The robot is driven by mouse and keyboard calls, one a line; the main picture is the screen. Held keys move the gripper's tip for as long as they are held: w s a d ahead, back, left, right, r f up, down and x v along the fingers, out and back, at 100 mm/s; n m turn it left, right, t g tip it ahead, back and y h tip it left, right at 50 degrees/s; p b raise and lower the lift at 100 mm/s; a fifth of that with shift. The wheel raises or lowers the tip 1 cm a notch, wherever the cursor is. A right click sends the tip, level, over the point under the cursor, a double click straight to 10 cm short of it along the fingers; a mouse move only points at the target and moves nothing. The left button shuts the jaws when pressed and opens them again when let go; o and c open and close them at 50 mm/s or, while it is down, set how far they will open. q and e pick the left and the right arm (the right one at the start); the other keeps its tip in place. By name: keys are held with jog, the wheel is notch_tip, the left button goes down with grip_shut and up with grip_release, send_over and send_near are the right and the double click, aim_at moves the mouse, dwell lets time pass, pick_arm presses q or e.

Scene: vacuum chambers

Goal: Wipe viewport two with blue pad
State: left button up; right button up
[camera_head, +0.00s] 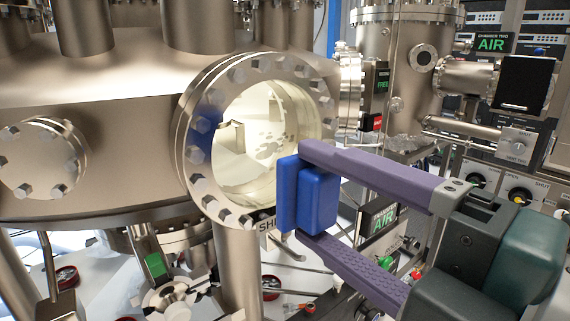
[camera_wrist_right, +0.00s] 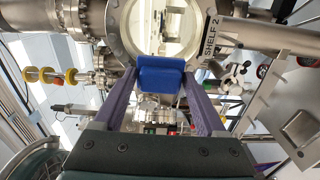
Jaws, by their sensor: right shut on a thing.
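The viewport (camera_head: 247,165) is a round window in a bolted metal flange on the large steel chamber. Its glass shows speckled marks near the middle right. My right gripper (camera_head: 308,193) is shut on the blue pad (camera_head: 317,197), which sits between its two purple fingers. The pad is in front of the lower right of the window in the head view; I cannot tell whether it touches the glass. In the right wrist view the blue pad (camera_wrist_right: 160,76) overlaps the lower edge of the viewport (camera_wrist_right: 155,40). My left gripper is not in view.
A second chamber (camera_head: 405,70) stands behind at right, with an AIR sign (camera_head: 491,44) and a control panel (camera_head: 520,185). Pipes and fittings crowd the space below.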

aim_at(239, 154)
jog(key=x, duration=0.5)
jog(key=shift+x, duration=1)
jog(key=shift+w+a, duration=0.1)
jog(key=shift+w, duration=0.05)
jog(key=shift+b+x, duration=0.35)
jog(key=shift+x, duration=0.45)
jog(key=shift+w+d, duration=0.5)
jog(key=shift+d, duration=0.25)
jog(key=shift+w+d, duration=0.5)
jog(key=shift+d, duration=0.3)
jog(key=w+d, duration=0.2)
jog(key=d, duration=0.1)
jog(key=shift+w, duration=0.15)
jog(key=shift+s+a+p, duration=0.25)
jog(key=shift+s+a, duration=0.5)
jog(key=shift+a, duration=0.3)
jog(key=shift+s+a+p, duration=0.3)
jog(key=shift+s+a, duration=0.4)
jog(key=shift+a, duration=0.35)
jog(key=shift+s+a+p, duration=0.25)
jog(key=shift+s+a, duration=0.5)
jog(key=shift+a, duration=0.25)
